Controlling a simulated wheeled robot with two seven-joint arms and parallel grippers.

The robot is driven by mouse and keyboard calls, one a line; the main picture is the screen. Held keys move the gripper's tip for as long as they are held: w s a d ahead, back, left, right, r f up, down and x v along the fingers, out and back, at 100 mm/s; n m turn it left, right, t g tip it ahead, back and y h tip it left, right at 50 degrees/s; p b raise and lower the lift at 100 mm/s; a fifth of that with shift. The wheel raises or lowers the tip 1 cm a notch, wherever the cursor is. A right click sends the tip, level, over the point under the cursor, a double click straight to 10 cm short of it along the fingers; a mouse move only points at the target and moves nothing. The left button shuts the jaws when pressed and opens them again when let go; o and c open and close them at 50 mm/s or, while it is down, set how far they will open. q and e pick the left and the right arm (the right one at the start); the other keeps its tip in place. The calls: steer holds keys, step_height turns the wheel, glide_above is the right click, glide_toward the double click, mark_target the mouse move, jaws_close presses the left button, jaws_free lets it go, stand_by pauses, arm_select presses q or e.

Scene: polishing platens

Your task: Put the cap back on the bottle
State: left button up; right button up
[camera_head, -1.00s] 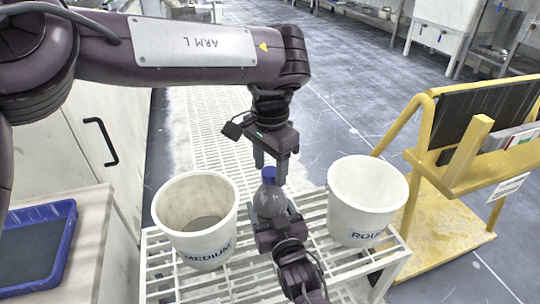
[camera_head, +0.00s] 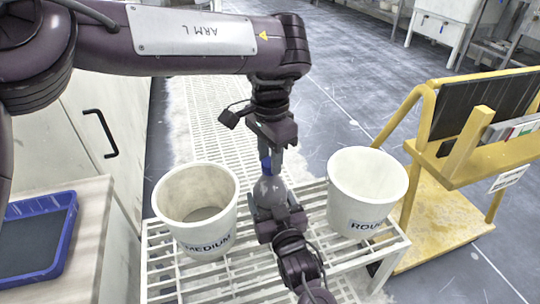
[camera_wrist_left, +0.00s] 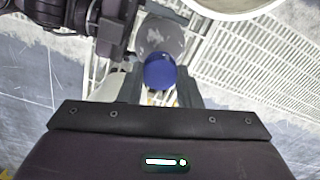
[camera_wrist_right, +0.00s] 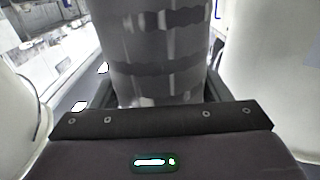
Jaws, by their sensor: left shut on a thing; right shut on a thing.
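The bottle (camera_head: 269,188) is grey and translucent and stands upright above the white slatted rack. My right gripper (camera_head: 272,212) is shut around its lower body; the banded bottle wall fills the middle of the right wrist view (camera_wrist_right: 152,55). The blue cap (camera_head: 266,165) is at the bottle's top, and my left gripper (camera_head: 270,155) is shut on it from above. In the left wrist view the cap (camera_wrist_left: 160,72) sits between the fingers, with the grey bottle (camera_wrist_left: 160,36) behind it. I cannot tell how firmly the cap sits on the neck, which is hidden.
A white bucket marked MEDIUM (camera_head: 196,240) stands close on the left of the bottle. Another bucket (camera_head: 362,215) stands on the right. Both are on the slatted rack (camera_head: 265,268). A blue tray (camera_head: 62,240) lies at far left, and a yellow cart (camera_head: 430,225) stands at right.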

arm_select(q)
steer(key=m, duration=1.4)
steer(key=shift+m, duration=0.3)
steer(key=m, duration=0.4)
steer(key=shift+m, duration=0.3)
steer(key=m, duration=0.4)
steer(key=shift+w, duration=0.1)
steer(key=m, duration=1.2)
steer(key=shift+f+m, duration=0.1)
steer(key=shift+m, duration=0.3)
steer(key=o, duration=1.2)
steer(key=shift+c, duration=0.2)
